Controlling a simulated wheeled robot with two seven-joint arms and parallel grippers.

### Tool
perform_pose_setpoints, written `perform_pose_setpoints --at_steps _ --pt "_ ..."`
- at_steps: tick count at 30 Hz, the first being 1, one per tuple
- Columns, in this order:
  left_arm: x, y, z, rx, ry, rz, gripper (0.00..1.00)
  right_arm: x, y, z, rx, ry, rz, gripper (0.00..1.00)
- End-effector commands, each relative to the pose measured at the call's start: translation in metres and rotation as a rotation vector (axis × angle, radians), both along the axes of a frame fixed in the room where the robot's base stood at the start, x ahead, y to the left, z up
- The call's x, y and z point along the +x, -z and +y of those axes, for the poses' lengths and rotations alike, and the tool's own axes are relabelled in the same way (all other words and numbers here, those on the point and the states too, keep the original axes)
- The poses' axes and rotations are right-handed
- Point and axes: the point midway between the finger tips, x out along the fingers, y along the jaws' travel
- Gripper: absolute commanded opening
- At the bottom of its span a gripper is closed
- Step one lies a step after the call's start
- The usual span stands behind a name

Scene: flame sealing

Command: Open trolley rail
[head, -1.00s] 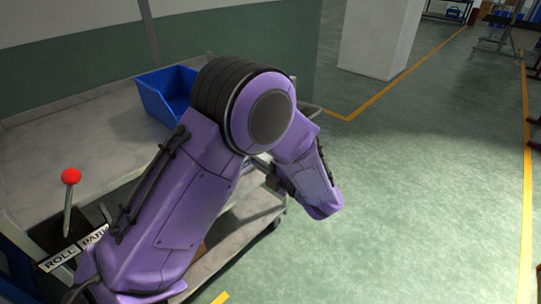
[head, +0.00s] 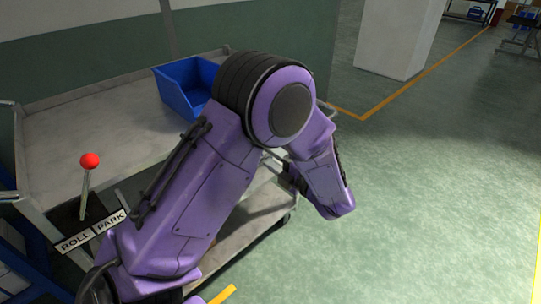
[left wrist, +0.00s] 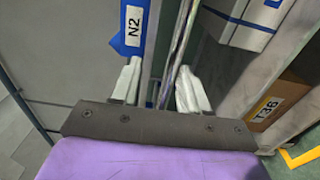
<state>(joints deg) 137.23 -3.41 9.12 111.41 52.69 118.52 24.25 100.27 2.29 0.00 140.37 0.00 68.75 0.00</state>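The trolley (head: 80,135) has a pale top deck and a lower shelf. A lever with a red knob (head: 90,160) stands upright at its near left corner, by plates marked ROLL (head: 75,243) and PARK (head: 110,221). In the head view my left arm crosses the trolley and hides much of its right side; the gripper is mostly hidden there. In the left wrist view my left gripper (left wrist: 160,88) is open, its two pale fingers apart. A shiny metal rail (left wrist: 181,35) runs between them; I cannot tell whether they touch it. My right gripper is not in view.
A blue bin (head: 185,88) stands on the trolley deck; a blue surface labelled N2 (left wrist: 132,35) shows in the left wrist view. A box marked T36 (left wrist: 272,105) sits to the right there. Green floor right of the trolley is open up to a pillar (head: 398,40).

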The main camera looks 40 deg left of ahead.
Motion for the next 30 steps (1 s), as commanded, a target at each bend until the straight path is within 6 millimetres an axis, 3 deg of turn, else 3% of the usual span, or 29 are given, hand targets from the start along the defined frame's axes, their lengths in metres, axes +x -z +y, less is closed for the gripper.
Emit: perform_pose_setpoints --at_steps 5,12,18,28,30 --pt "0.001 0.000 -0.011 0.002 0.005 -0.004 0.42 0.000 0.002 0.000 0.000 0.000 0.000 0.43" --pt "-0.003 0.002 -0.067 0.002 0.006 -0.003 0.42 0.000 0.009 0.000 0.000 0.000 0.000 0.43" --pt "-0.006 0.002 -0.099 0.001 0.002 -0.002 0.42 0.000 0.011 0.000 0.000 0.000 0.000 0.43" --pt "-0.007 0.001 -0.105 -0.001 0.001 0.001 0.42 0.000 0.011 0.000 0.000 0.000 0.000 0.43" --pt "-0.005 0.009 -0.100 0.011 0.030 0.043 0.42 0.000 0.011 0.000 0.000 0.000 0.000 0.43"
